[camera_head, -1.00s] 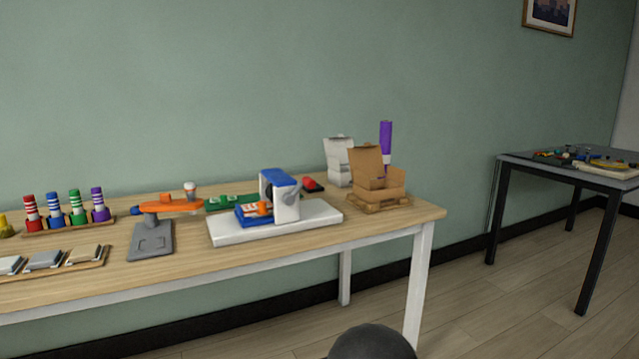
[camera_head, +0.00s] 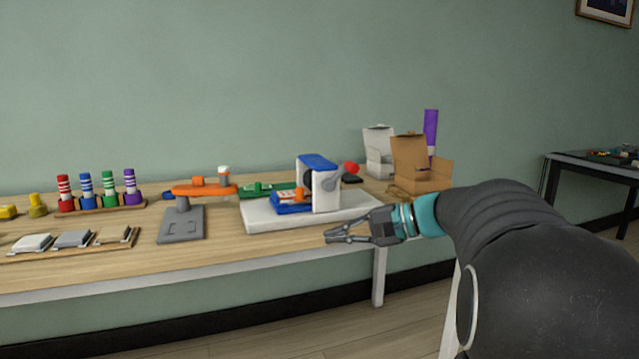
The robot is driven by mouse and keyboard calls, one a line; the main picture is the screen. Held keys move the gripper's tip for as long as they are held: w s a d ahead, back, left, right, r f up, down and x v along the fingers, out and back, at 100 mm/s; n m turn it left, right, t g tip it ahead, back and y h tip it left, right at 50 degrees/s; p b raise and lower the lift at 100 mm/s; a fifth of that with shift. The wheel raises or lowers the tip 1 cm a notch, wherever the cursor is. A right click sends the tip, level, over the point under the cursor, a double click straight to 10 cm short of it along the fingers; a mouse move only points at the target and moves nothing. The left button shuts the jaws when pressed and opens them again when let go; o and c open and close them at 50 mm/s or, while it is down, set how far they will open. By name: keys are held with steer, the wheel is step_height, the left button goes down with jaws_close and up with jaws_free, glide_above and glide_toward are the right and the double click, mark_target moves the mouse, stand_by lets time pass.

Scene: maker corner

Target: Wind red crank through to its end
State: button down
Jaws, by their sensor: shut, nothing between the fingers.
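The crank's round red knob (camera_head: 351,168) is at the end of a short grey arm, on the right side of a white housing with a blue top (camera_head: 318,160). The crank arm points up and to the right. The housing stands on a white base plate (camera_head: 262,222) on the wooden bench. My gripper (camera_head: 328,236) is in front of the base plate and lower in the picture than the knob. It points left, its fingers are shut and empty, and it appears apart from the crank.
A grey stand with an orange arm (camera_head: 205,190) is left of the machine. A cardboard box (camera_head: 420,180), a white box (camera_head: 379,150) and a purple tube (camera_head: 430,135) stand at right. Several coloured pegs (camera_head: 86,190) stand at left. A dark table (camera_head: 590,168) is far right.

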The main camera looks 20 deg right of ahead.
steer(key=w+d+r+m+t+y+b, duration=0.15)
steer(key=d+t, duration=0.25)
steer(key=d, duration=0.7)
steer(key=w+d+r+m+t+y+b, duration=0.1)
steer(key=w+d+r+t+y, duration=0.15)
steer(key=d, duration=0.85)
steer(key=w+a+r+h, duration=0.1)
steer(key=w+a+r, duration=0.3)
steer(key=w+a, duration=0.3)
steer(key=shift+w+a+t+p, duration=0.3)
steer(key=shift+a+t+p, duration=0.15)
steer(key=shift+a, duration=1.05)
steer(key=shift+r, duration=0.1)
steer(key=shift+a+r+n+g, duration=0.25)
steer(key=shift+a+r+g, duration=0.15)
steer(key=shift+a, duration=0.1)
